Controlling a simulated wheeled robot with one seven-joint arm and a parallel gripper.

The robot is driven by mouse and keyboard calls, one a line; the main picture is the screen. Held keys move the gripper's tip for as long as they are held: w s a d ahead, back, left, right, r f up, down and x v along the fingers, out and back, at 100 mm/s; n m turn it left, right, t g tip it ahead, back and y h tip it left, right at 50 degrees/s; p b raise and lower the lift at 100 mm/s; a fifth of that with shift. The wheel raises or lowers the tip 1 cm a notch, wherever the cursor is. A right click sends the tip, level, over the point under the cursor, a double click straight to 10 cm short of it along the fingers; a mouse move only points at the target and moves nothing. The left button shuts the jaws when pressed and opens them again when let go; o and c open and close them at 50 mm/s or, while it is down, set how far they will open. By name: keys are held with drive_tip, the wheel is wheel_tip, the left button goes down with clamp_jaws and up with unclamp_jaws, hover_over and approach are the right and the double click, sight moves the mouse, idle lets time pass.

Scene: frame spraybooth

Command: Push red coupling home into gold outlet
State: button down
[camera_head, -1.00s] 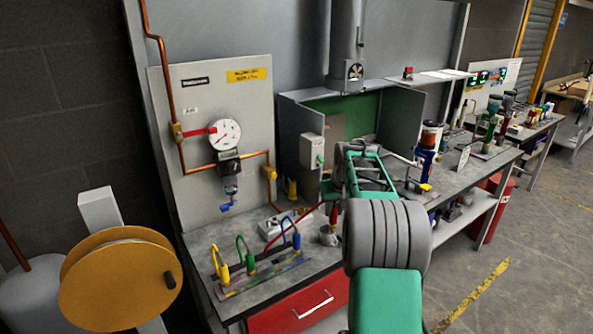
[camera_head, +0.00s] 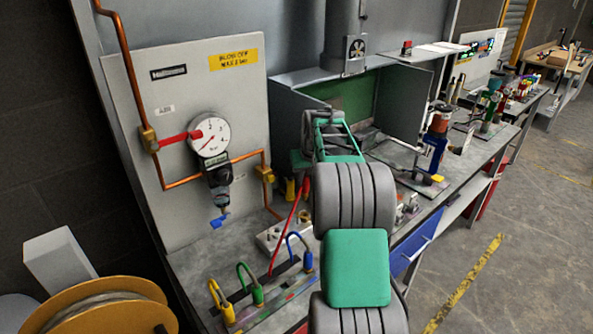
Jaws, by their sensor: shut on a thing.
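A red hose (camera_head: 290,228) rises from the bench and runs up behind my arm. Its upper end is hidden there, so I cannot see the red coupling. Gold fittings (camera_head: 265,174) sit on the copper pipe at the right edge of the grey panel. Yellow-gold pieces (camera_head: 290,188) stand just right of it, beside my arm. I cannot tell which is the outlet. My gripper's fingers are hidden behind my green and grey arm links. Whether the coupling touches the outlet does not show.
Yellow, green and blue looped hoses (camera_head: 250,284) stand on a rack at the bench front. A yellow reel (camera_head: 105,308) is lower left. A spray booth (camera_head: 405,95) stands behind my arm.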

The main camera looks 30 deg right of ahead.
sight(306, 196)
drive_tip(key=shift+w, duration=0.2)
drive_tip(key=shift+s, duration=0.1)
drive_tip(key=shift+r, duration=0.1)
drive_tip(key=shift+s, duration=0.15)
drive_tip(key=shift+f+b, duration=1.75)
drive_tip(key=shift+f, duration=0.7)
drive_tip(key=shift+f+b, duration=1.1)
drive_tip(key=shift+f, duration=0.7)
drive_tip(key=c, duration=1.1)
unclamp_jaws()
drive_tip(key=shift+c, duration=0.2)
